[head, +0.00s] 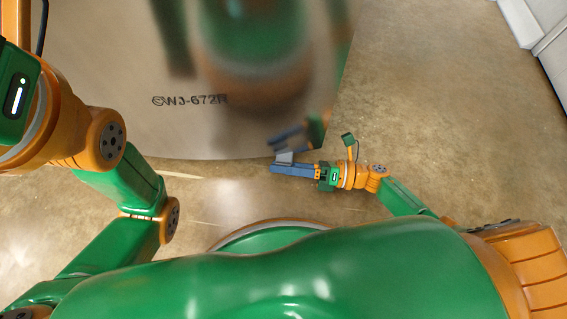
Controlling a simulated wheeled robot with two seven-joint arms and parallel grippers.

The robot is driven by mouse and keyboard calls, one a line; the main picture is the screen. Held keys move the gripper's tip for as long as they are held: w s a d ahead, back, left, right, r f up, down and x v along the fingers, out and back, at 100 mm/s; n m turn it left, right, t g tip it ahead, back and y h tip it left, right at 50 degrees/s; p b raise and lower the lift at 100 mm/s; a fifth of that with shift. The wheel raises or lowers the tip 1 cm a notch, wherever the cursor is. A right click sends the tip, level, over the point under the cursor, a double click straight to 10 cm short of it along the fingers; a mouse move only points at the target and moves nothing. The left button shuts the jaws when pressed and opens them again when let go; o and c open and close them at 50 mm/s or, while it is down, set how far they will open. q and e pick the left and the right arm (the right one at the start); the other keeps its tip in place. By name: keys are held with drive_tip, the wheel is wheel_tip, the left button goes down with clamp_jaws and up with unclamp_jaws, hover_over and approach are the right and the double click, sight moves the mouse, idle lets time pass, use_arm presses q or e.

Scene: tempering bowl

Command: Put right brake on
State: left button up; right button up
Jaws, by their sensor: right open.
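My right gripper (279,164) has blue fingers and is open. It is just below the lower edge of a large shiny metal panel (120,115), near the middle of the head view. The panel carries the dark marking "CWJ-672R" and mirrors the gripper and my body. I cannot tell whether the fingertips touch the panel edge. Nothing shows between the fingers. No right brake can be made out in this view. My left arm is at the left, but its gripper is out of view.
Bare brown floor (440,100) lies open to the right of the panel. A white cabinet or wall base (535,35) stands at the top right corner. A strip of floor shows between the panel and my body.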

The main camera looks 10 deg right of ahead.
drive_tip(key=v, duration=0.7)
drive_tip(key=shift+p, duration=0.35)
